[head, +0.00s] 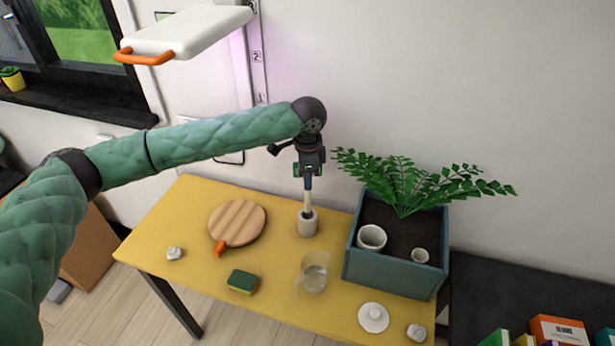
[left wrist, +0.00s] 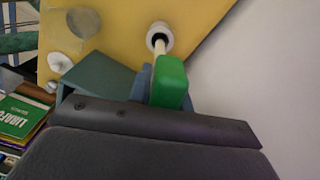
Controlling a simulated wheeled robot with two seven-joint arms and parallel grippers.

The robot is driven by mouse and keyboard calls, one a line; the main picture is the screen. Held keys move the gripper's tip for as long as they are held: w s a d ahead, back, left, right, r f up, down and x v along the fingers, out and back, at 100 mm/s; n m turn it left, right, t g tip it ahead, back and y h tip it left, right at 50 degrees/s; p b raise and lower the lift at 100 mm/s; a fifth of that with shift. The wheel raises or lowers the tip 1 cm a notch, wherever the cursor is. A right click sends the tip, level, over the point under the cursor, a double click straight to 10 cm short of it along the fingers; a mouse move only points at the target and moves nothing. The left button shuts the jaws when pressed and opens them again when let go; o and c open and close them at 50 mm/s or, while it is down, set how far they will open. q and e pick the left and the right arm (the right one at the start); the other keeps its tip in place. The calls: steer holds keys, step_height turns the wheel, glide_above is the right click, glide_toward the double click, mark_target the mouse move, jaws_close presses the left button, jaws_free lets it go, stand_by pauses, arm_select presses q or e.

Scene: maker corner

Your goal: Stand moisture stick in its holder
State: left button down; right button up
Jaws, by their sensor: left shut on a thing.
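The moisture stick has a green head (left wrist: 171,82) and a pale shaft (head: 308,201). My left gripper (head: 308,181) is shut on the stick and holds it nearly upright above the holder. The holder (head: 307,226) is a small pale cup standing on the yellow table. It also shows in the left wrist view (left wrist: 151,44), with a dark opening. The shaft's lower end meets that opening and appears to be inside it. How deep it reaches is hidden. My right gripper is not in view.
A blue planter (head: 392,273) with a fern and two pots stands right of the holder on the yellow table (head: 190,214). A round wooden board (head: 238,221) lies to the left. A clear jug (head: 314,273), a sponge (head: 242,281) and a white lid (head: 373,318) are nearer.

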arm_select(q)
steer(key=shift+f+b, duration=0.35)
steer(key=shift+f, duration=3.35)
stand_by(0.5)
steer(key=c, duration=1.2)
jaws_free()
steer(key=o, duration=0.6)
